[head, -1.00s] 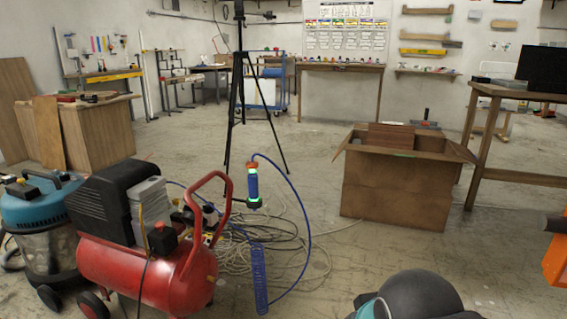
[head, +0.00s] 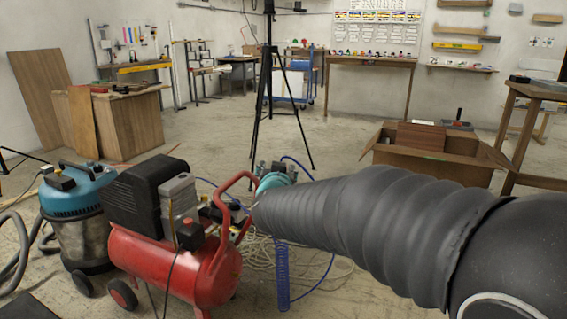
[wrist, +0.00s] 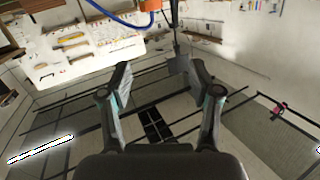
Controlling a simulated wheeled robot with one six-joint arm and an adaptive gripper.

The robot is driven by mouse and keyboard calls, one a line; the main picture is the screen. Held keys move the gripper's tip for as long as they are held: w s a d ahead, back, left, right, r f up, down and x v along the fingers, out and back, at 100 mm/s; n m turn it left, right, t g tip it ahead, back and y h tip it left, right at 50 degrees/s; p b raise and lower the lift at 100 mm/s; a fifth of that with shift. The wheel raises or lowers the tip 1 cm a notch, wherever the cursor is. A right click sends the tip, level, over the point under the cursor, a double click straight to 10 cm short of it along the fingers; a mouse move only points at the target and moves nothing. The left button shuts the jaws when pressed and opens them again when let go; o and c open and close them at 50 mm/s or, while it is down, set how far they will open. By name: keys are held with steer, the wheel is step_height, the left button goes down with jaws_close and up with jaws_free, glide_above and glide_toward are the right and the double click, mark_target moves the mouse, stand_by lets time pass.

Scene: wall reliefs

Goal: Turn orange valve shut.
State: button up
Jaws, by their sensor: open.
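My gripper (wrist: 160,75) is open in the wrist view, its two dark fingers spread wide with nothing between them. An orange piece (wrist: 150,5) with a blue hose beside it is cut off by the top edge of that view, beyond the fingers; I cannot tell whether it is the valve. I can make out no orange valve in the head view. There my dark, ribbed arm reaches in from the right, and the fingers cannot be made out.
A red compressor (head: 180,265) and a blue vacuum (head: 78,195) stand on the left. A coiled blue hose (head: 282,275) hangs below my arm. A black tripod (head: 270,90) stands behind. An open cardboard box (head: 390,155) and a wooden table (head: 510,115) are on the right.

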steer(key=shift+w+a+f+m+h+p, duration=0.55)
steer(key=shift+w+a+f+m+h, duration=0.95)
steer(key=shift+a+f+h, duration=1.7)
steer(key=shift+h, duration=0.5)
steer(key=x, duration=0.4)
steer(key=d+x, duration=0.1)
steer(key=x, duration=0.3)
steer(key=r+x, duration=0.1)
steer(key=x, duration=0.4)
steer(key=shift+s+d+r, duration=0.1)
steer(key=shift+s+d, duration=0.15)
steer(key=shift+s, duration=0.05)
steer(key=c, duration=1.2)
